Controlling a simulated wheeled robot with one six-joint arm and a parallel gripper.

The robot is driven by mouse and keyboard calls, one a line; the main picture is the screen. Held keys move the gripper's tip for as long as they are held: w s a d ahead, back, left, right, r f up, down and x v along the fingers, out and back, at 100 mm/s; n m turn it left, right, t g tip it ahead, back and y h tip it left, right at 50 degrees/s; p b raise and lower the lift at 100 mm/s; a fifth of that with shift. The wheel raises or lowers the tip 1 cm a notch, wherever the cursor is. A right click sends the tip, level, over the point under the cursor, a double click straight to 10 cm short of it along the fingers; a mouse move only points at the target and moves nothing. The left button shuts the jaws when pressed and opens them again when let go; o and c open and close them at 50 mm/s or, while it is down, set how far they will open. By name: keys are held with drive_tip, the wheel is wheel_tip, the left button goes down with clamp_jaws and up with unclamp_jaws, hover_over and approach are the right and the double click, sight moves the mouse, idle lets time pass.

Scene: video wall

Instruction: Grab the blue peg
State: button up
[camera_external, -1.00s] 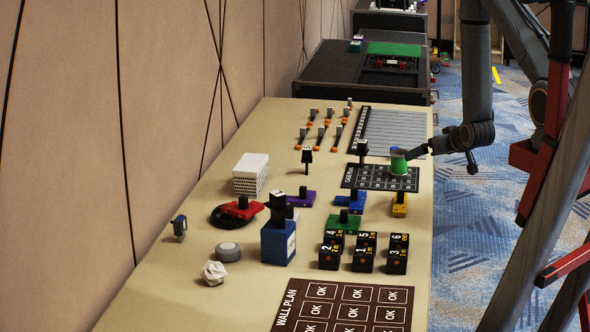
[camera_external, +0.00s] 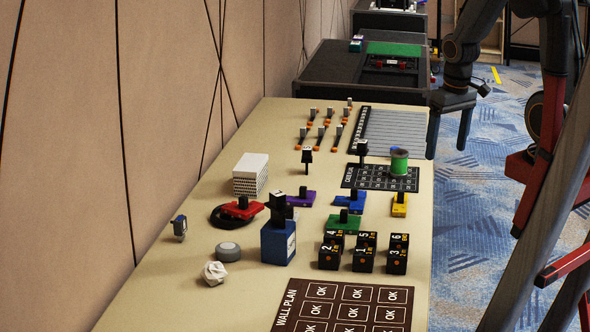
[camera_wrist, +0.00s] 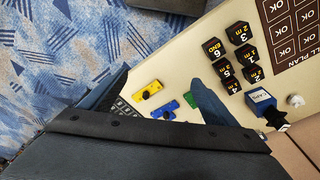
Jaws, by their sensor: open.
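The blue peg (camera_external: 350,202), a blue block with a black knob, stands on the table right of the purple one (camera_external: 298,198) and behind the green one (camera_external: 343,223). In the wrist view it also shows (camera_wrist: 165,110), between a yellow piece (camera_wrist: 148,91) and a partly hidden green piece (camera_wrist: 189,100). My gripper (camera_external: 449,147) is open and empty, off the table's right edge, apart from the peg. In the wrist view my gripper's two fingers (camera_wrist: 160,76) spread to either side of the yellow and blue pieces.
A green spool (camera_external: 399,161) stands on the dark calendar mat (camera_external: 375,185). Several black number blocks (camera_external: 363,260) and a blue box (camera_external: 278,243) stand nearer the camera. A yellow piece (camera_external: 399,208) is near the table's right edge. Blue carpet (camera_external: 490,220) lies beyond that edge.

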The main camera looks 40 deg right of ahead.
drive_tip(key=c, duration=0.8)
drive_tip(key=w+d+f+m+b, duration=0.1)
drive_tip(key=w+d, duration=0.4)
drive_tip(key=w, duration=0.6)
drive_tip(key=w+d+f+m+t+h+b, duration=0.1)
drive_tip(key=w+d+f+b, duration=0.3)
drive_tip(key=w, duration=0.8)
drive_tip(key=w+d+f+m+t+b, duration=0.1)
drive_tip(key=w+d+f, duration=0.3)
drive_tip(key=w, duration=0.7)
drive_tip(key=shift+w+d+f+m+b, duration=0.15)
drive_tip(key=shift+d+m+b, duration=0.15)
drive_tip(key=shift+d+b, duration=0.25)
drive_tip(key=shift+w+d+r+m+b, duration=0.15)
drive_tip(key=shift+d+m+b, duration=0.2)
drive_tip(key=shift+d, duration=0.25)
drive_tip(key=shift+c, duration=0.2)
drive_tip(key=shift+m+t+h, duration=0.3)
drive_tip(key=shift+m+h, duration=0.3)
drive_tip(key=shift+m, duration=0.15)
drive_tip(key=shift+w+d+f, duration=1.75)
drive_tip(key=shift+w+f, duration=0.3)
drive_tip(key=shift+f, duration=0.05)
drive_tip(key=shift+w+d+f, duration=1.8)
drive_tip(key=shift+w+f, duration=0.2)
drive_tip(key=shift+f, duration=0.05)
drive_tip(key=shift+w+d+f, duration=1.75)
drive_tip(key=shift+w+f, duration=0.3)
drive_tip(key=shift+f, duration=0.05)
